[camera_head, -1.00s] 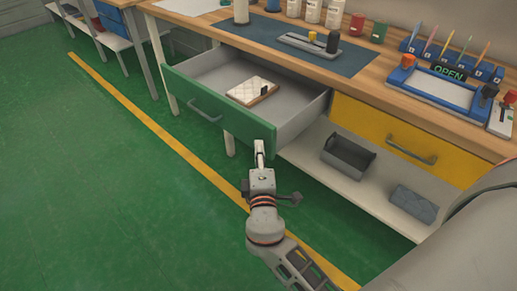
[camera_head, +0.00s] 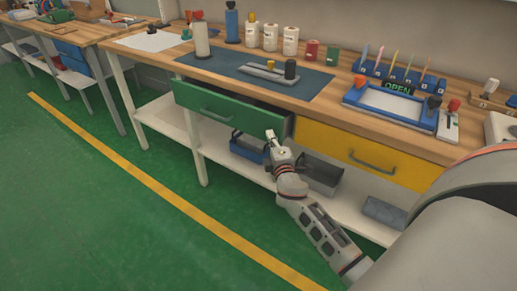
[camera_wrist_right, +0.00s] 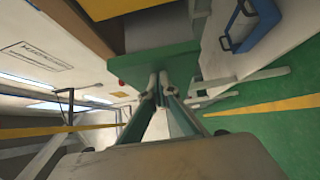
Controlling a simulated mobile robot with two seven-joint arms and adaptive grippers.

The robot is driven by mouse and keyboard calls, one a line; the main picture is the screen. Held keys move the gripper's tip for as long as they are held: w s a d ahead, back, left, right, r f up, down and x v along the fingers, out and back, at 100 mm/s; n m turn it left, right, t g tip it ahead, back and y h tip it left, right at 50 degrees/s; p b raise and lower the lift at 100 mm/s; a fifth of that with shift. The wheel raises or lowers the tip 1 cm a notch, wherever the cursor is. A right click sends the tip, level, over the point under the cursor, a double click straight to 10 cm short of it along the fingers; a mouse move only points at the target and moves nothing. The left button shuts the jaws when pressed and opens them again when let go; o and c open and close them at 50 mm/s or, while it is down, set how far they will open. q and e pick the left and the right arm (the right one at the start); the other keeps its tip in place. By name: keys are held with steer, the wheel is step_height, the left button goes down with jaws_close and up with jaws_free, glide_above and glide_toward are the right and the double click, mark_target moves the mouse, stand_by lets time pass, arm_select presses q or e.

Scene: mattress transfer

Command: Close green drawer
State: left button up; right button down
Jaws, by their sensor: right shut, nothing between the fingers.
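My left gripper is not in view.
The yellow drawer (camera_head: 362,152) is right of the green one. Below, a lower shelf (camera_head: 232,160) holds a blue bin (camera_head: 247,148), a grey bin (camera_head: 320,177) and a grey block (camera_head: 384,212). Bottles and tools stand on the wooden top. The green floor (camera_head: 95,220) in front is clear.

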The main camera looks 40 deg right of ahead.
mark_target(280, 135)
steer(key=d, duration=0.1)
steer(key=w+d, duration=0.1)
steer(key=d, duration=0.2)
steer(key=shift+w+d, duration=0.15)
steer(key=shift+w, duration=0.1)
steer(key=shift+w+d, duration=0.25)
steer(key=shift+d, duration=0.45)
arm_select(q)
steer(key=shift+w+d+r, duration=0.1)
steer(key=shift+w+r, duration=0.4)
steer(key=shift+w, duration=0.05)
arm_select(e)
steer(key=shift+d+r, duration=0.1)
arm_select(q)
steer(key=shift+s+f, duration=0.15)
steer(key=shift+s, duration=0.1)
arm_select(e)
steer(key=shift+d+r, duration=0.1)
